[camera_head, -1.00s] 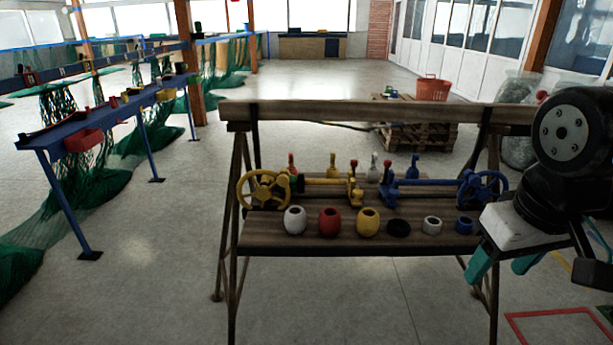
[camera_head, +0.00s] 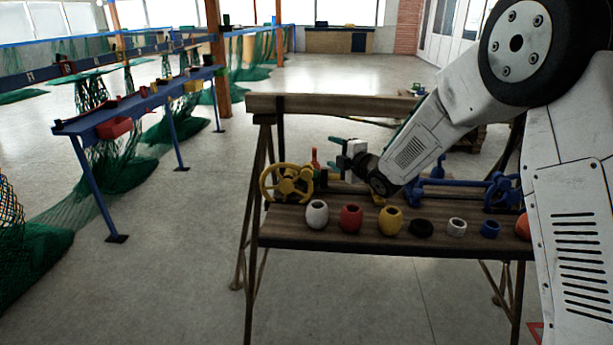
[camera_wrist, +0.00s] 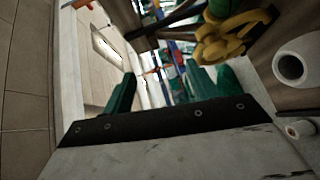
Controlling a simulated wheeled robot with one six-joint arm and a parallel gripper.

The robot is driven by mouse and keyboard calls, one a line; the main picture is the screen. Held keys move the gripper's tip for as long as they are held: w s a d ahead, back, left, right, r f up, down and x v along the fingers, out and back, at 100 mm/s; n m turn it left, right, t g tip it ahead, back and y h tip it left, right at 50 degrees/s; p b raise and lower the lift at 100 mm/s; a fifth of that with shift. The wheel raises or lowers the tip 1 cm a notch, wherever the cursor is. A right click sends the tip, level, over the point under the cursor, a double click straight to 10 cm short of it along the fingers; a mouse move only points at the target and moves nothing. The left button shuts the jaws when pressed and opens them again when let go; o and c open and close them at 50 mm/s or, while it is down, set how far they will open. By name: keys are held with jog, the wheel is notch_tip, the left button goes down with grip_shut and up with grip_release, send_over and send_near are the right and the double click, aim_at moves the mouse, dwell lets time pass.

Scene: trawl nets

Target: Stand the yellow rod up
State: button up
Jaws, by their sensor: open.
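A yellow handwheel (camera_head: 287,183) stands at the left end of the wooden bench, and it also shows at the upper right of the wrist view (camera_wrist: 228,40). The yellow rod lay level to the right of this wheel in the earlier head view; now my gripper and wrist mostly hide it. My gripper (camera_head: 336,155) is over the back left of the bench, pointing left, with its green fingers apart and nothing between them. The fingers also show apart in the wrist view (camera_wrist: 160,88). I cannot tell the gap between gripper and rod.
A white pot (camera_head: 317,214), a red pot (camera_head: 350,218) and a yellow pot (camera_head: 390,220) stand along the bench's front, with a black ring (camera_head: 421,228) and smaller pieces to their right. A blue valve assembly (camera_head: 450,185) lies behind. A blue side table (camera_head: 150,101) stands left; the floor between is clear.

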jog(key=a+f+n+y, duration=0.2)
jog(key=a, duration=0.1)
send_near(308, 176)
jog(key=shift+n, duration=0.3)
jog(key=x, duration=0.4)
jog(key=shift+w+f, duration=0.15)
jog(key=x, duration=0.6)
jog(key=shift+w+a, duration=0.25)
jog(key=shift+a, duration=0.1)
grip_shut()
